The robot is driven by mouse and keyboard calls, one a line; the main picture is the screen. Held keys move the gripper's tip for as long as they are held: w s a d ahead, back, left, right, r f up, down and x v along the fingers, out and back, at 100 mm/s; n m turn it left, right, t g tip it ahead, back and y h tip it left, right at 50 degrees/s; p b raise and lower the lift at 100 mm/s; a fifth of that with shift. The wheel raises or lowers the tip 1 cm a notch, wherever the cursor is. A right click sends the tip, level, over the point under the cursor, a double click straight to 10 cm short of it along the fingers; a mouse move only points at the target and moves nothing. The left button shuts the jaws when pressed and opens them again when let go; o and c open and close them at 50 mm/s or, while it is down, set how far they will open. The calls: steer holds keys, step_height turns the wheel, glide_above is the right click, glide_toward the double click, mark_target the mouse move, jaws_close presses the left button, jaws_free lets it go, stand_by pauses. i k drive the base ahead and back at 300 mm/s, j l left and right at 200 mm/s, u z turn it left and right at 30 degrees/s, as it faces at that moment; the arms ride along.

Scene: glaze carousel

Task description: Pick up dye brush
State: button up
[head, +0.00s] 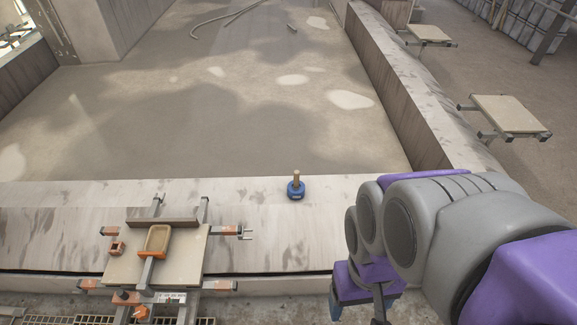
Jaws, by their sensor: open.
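A small object with a blue round base and an upright wooden handle, which looks like the dye brush (296,188), stands on the pale concrete ledge near the middle of the head view. My gripper (359,309) is at the bottom edge, right of centre, below and to the right of the brush in the picture. It points down, is open and is well apart from the brush. Its fingertips are partly cut off by the frame edge, and nothing shows between them.
A metal-framed stand (185,252) with a tan tray (157,240) is at the lower left. The ledge (400,190) around the brush is clear. A basin floor (230,125) with pale patches lies beyond. Small platforms (508,113) stand at the right.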

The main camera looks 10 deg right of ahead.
mark_target(297, 173)
steer(key=u, duration=1.5)
steer(key=z, duration=1.5)
steer(key=i+j+u, duration=0.1)
steer(key=i+u, duration=0.15)
steer(key=i, duration=0.5)
